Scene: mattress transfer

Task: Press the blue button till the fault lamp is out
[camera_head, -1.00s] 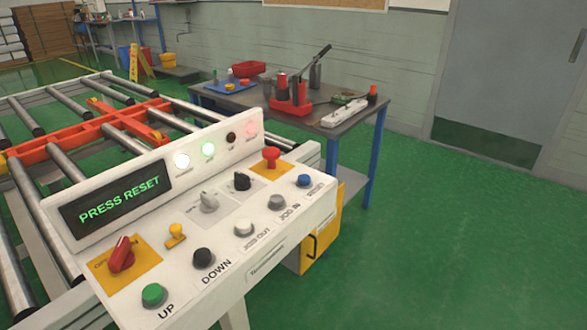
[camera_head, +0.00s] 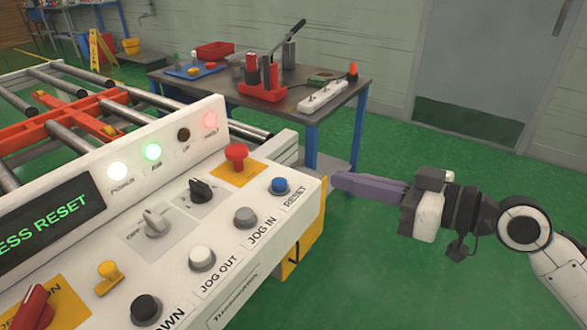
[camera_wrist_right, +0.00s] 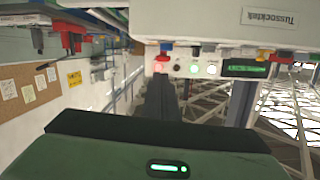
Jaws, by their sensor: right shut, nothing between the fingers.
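The blue button (camera_head: 280,185), labelled RESET, stands at the right end of the white control panel (camera_head: 225,265). The fault lamp (camera_head: 210,121), rightmost of the lamp row, glows red. The display (camera_head: 42,225) shows green text, partly cut off, ending in RESET. My right gripper (camera_head: 335,181) is shut and empty, just right of the panel's edge, its tips pointing at the panel and apart from the blue button. In the right wrist view the panel appears upside down, with the red lamp (camera_wrist_right: 160,68) lit beyond the dark fingers (camera_wrist_right: 160,103). My left gripper is out of view.
A red mushroom button (camera_head: 236,155) and a grey JOG IN button (camera_head: 245,217) sit near the blue one. A workbench (camera_head: 345,100) with tools stands behind the panel. Rollers (camera_head: 75,137) lie at the left. Green floor on the right is open.

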